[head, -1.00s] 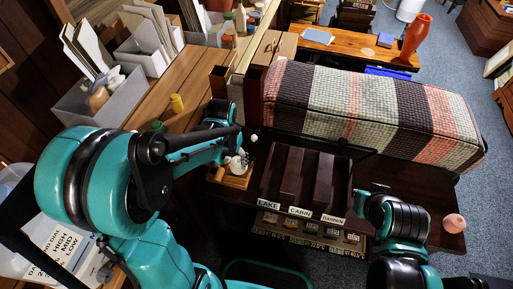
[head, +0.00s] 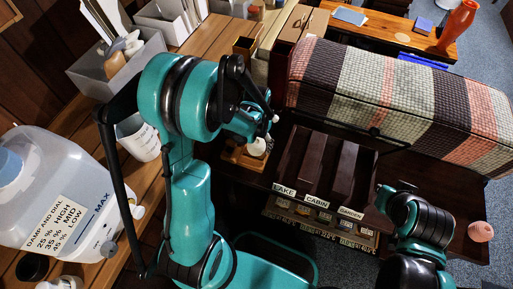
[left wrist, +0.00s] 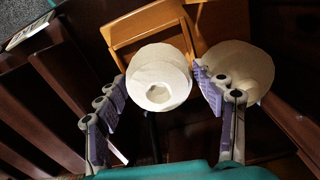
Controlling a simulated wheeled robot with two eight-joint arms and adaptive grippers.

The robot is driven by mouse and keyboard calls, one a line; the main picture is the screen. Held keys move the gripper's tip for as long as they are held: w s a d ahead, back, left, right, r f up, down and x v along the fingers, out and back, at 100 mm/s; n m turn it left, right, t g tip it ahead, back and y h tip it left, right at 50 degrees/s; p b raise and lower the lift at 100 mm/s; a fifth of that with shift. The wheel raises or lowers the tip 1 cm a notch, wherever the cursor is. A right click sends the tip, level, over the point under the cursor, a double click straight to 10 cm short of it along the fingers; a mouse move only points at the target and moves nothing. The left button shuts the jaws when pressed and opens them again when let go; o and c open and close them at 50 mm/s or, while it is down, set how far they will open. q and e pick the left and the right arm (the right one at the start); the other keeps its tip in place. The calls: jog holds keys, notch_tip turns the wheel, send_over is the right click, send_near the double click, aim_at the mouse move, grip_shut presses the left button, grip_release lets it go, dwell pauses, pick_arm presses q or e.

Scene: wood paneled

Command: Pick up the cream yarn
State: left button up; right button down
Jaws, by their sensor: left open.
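The cream yarn (left wrist: 160,78), a pale round shape with a darker dip in its middle, lies between the spread fingers of my left gripper (left wrist: 163,92) in the left wrist view. The fingers stand apart on either side, and I see no grip on it. In the head view the cream yarn (head: 257,147) is a small pale shape on a wooden holder (head: 240,157), just below my left gripper (head: 269,118). A second pale round thing (left wrist: 240,65) is beside it in the left wrist view, partly behind the right finger. My right arm shows, but its gripper cannot be made out.
A dark rack (head: 318,172) with labelled slots is right of the holder. A striped woven roll (head: 395,100) lies behind it. A pink ball (head: 480,231) sits at the right. A large white jug (head: 62,190) and grey bins (head: 115,70) fill the left bench.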

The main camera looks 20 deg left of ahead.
pick_arm(q)
jog(key=c, duration=1)
jog(key=shift+c, duration=0.2)
jog(key=shift+r, duration=0.1)
